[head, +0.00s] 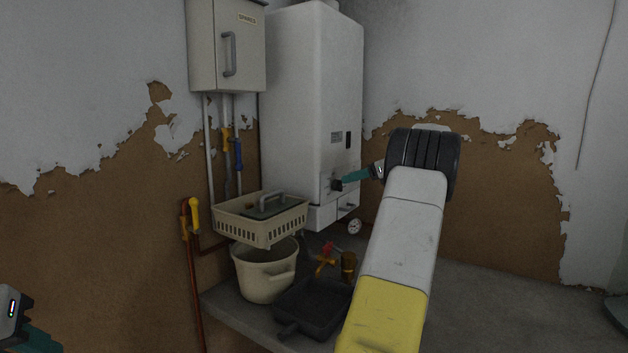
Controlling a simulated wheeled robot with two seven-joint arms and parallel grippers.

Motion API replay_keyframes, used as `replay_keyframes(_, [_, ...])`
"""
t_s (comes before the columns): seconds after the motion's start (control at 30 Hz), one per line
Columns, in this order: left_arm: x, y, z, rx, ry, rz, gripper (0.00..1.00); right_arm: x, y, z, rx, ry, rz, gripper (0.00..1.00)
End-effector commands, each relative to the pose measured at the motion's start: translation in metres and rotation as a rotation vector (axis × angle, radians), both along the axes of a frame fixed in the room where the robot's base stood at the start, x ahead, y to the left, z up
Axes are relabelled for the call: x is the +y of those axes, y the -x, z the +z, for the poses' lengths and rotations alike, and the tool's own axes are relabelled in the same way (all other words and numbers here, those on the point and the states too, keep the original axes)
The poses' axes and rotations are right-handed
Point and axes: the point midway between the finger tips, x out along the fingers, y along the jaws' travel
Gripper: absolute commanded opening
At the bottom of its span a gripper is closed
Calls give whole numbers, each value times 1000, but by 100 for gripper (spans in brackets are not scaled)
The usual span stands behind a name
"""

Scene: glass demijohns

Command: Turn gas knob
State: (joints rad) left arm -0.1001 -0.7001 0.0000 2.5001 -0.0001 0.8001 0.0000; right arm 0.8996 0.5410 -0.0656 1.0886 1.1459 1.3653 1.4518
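A white boiler (305,90) hangs on the wall, with a small dark knob (336,185) low on its front right face. My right gripper (345,180) reaches in from the right, and its teal fingertips are at the knob. The fingers overlap in this view, so I cannot tell whether they are closed around the knob or only beside it. My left gripper (38,342) shows only in part at the bottom left corner, far from the boiler; its opening is cut off by the frame.
A grey cabinet (226,45) hangs upper left.

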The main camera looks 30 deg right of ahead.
Motion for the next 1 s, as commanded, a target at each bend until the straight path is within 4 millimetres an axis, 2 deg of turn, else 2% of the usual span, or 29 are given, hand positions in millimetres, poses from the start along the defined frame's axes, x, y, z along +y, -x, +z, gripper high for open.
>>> replay_keyframes(0.2, [0, 0, 0, 0, 0, 0, 35, 10, -19, -8, -1, 1, 2, 32])
replay_keyframes(0.5, [0, 0, 0, 0, 0, 0, 35, 11, -21, -10, 0, 3, 1, 32])
replay_keyframes(0.67, [0, 0, 0, 0, 0, 0, 35, 11, -21, -10, 0, 3, 1, 2])
replay_keyframes(0.7, [0, 0, 0, 0, 0, 0, 35, 11, -21, -10, 0, 3, 1, 0])
replay_keyframes(1.0, [0, 0, 0, 0, 0, 0, 35, 12, -21, -10, -5, 12, 1, 0])
